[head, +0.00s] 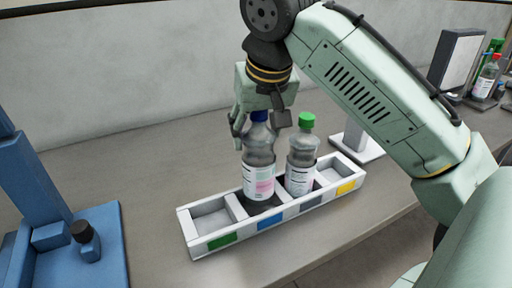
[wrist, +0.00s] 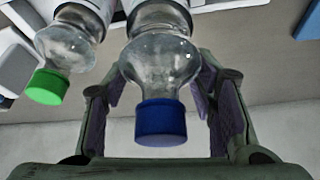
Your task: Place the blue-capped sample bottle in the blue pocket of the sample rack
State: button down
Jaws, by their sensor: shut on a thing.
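The blue-capped sample bottle (head: 259,172) is upright, clear, with a white and pink label. Its blue cap (wrist: 161,122) shows in the wrist view. My gripper (head: 260,125) comes from above and is shut on this bottle around its cap and shoulder. The sample rack (head: 193,237) is a long white tray with green, blue, grey and yellow front tags. The bottle's lower end is at the blue pocket, behind the blue tag (head: 271,221). I cannot tell whether its base rests on the pocket floor.
A green-capped bottle (head: 302,160) stands in the grey-tagged pocket, close right of the held bottle. The green and yellow pockets are empty. A blue stand (head: 75,250) is at the left; a screen (head: 458,60) and more bottles (head: 487,78) are at the far right.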

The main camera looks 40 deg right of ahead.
jog(key=shift+f, duration=1.8)
jog(key=shift+f, duration=0.2)
jog(key=c, duration=0.7)
grip_release()
jog(key=b+v, duration=0.1)
jog(key=v, duration=1.1)
jog(key=shift+a+r, duration=0.1)
jog(key=shift+r, duration=0.1)
